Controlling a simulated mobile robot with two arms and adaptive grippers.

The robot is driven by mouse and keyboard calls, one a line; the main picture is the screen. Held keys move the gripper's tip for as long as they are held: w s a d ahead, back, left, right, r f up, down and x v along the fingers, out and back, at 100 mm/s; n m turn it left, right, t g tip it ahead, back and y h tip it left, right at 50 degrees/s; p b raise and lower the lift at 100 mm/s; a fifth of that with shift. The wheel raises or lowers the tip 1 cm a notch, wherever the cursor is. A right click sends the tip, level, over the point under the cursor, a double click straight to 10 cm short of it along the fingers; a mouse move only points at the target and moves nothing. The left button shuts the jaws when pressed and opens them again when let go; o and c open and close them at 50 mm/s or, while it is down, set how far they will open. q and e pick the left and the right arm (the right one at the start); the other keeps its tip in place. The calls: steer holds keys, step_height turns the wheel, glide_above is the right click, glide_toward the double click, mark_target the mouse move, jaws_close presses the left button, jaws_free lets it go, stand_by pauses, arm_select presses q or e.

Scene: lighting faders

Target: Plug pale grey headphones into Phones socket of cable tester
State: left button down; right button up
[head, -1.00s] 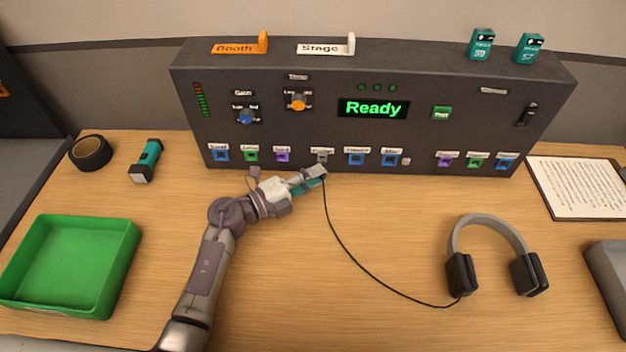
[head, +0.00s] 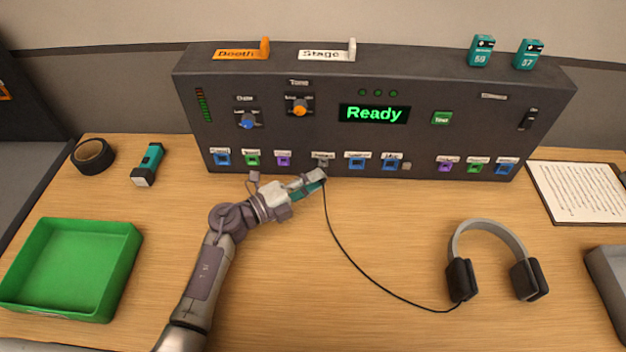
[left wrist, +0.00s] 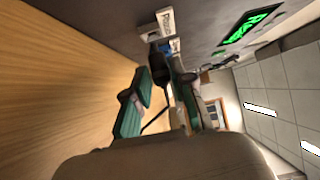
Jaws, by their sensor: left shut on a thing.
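The dark cable tester (head: 270,130) stands at the back of the table with a green "Ready" display. A row of sockets runs along its lower front. The grey Phones socket (head: 323,163) is in the middle of that row. The pale grey headphones (head: 490,225) with dark ear cups lie on the table at the right. Their black cable (head: 355,262) runs to my left gripper (head: 314,181). That gripper is shut on the dark headphone plug (left wrist: 160,63), close in front of the Phones socket. In the left wrist view the plug's tip is at the socket; I cannot tell whether it is inserted. My right gripper is out of view.
A green tray (head: 125,265), a black tape roll (head: 93,155) and a teal flashlight (head: 148,163) are on the left. A paper sheet (head: 580,190) and a grey tray (head: 610,270) are at the right. The table's middle is clear apart from the cable.

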arm_select(q)
steer(key=shift+w, duration=1)
stand_by(1.2)
steer(key=shift+r, duration=0.15)
stand_by(0.5)
steer(key=c, duration=0.9)
jaws_free()
steer(key=shift+w, duration=0.2)
steer(key=v, duration=1.2)
steer(key=shift+s, duration=0.1)
